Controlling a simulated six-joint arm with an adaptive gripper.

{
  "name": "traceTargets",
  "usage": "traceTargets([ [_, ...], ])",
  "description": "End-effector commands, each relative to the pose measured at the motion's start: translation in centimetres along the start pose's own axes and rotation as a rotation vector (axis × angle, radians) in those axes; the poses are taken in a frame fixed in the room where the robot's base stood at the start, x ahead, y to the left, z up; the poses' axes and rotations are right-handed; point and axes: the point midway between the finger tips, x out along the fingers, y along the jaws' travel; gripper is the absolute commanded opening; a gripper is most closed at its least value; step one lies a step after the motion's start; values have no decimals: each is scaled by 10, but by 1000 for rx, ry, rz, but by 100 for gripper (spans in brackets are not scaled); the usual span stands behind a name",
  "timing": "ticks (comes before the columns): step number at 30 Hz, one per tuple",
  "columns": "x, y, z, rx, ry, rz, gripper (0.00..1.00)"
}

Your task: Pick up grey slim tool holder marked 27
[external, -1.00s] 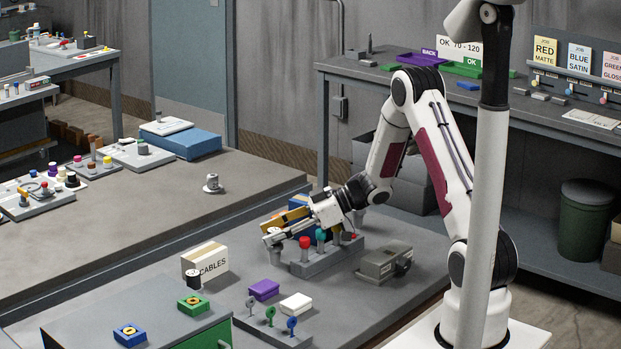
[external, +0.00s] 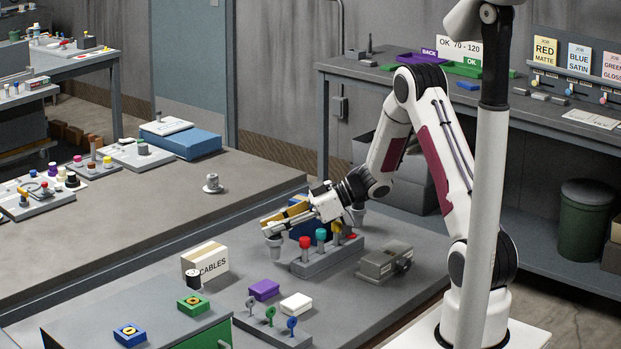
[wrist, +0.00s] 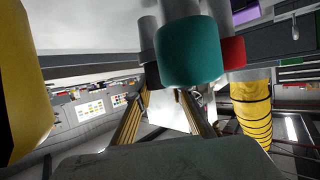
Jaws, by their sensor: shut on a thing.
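My gripper (external: 272,222) is shut on a small grey tapered holder (external: 274,246), which hangs below the fingertips at the left of the tool rack (external: 318,264). No number is legible on it. The rack bears a red-topped tool (external: 305,243), a teal one (external: 320,236) and a yellow one (external: 337,227). In the wrist view, the teal top (wrist: 190,52) and a red top (wrist: 233,52) are close in front. A large dark grey shape fills the bottom of that view; I cannot tell whether it is the held holder.
A purple block (external: 264,289) and a white block (external: 296,303) lie in front. The table between carton and rack is bare.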

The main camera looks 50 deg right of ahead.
Motion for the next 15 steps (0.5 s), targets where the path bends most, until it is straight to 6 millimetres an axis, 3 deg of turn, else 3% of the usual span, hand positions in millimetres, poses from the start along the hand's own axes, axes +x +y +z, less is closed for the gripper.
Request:
traceTargets([
  [15,-25,0,-60,-5,2,1,0],
])
